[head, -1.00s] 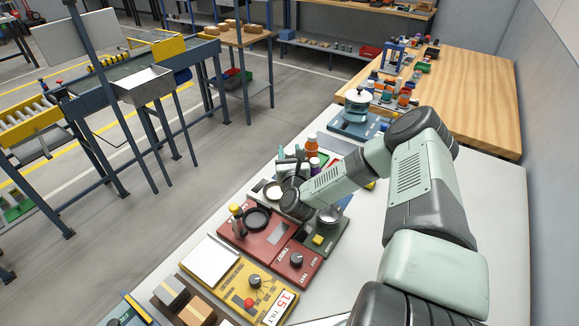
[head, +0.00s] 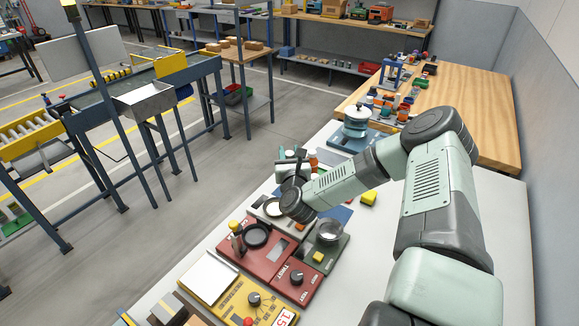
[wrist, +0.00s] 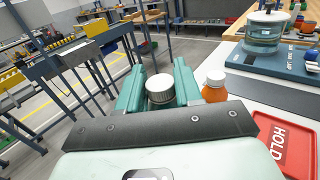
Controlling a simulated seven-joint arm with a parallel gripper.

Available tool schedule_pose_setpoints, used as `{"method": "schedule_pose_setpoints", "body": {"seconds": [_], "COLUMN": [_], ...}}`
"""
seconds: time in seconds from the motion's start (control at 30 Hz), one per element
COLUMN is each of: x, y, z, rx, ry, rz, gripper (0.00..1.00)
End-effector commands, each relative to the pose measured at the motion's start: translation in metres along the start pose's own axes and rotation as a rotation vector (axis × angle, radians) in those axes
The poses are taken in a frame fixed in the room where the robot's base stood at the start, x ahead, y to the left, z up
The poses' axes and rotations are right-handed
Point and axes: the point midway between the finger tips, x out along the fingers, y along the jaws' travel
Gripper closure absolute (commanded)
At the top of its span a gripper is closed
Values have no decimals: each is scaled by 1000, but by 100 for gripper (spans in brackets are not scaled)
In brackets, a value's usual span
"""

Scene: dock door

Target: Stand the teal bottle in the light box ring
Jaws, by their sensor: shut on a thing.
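My gripper (wrist: 159,78) is shut on a bottle with a ribbed white cap (wrist: 160,87), seen between its two pale green fingers in the wrist view. The bottle's body is mostly hidden by the fingers and the gripper's own housing, so its teal colour is hard to make out. In the head view my gripper (head: 292,166) is partly hidden behind my wrist. The light box ring (head: 273,207) appears as a pale round ring just left of and below my wrist. I cannot tell how high the bottle is above the bench.
An orange bottle with a white cap (wrist: 214,88) stands just right of the fingers. A red HOLD tray (wrist: 292,140) and a blue base with a pot (head: 356,125) lie further right.

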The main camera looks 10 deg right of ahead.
Motion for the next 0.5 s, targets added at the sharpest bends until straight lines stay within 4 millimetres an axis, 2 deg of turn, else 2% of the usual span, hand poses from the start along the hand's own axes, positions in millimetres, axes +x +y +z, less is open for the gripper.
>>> {"method": "schedule_pose_setpoints", "body": {"seconds": [0.1,0.23,0.5], "x": [0,-8,-71], "y": [-1,5,42], "z": [23,38,63], "rx": [0,2,3], "ry": [-4,2,7], "rz": [-1,9,76], "gripper": [100,100,100]}}
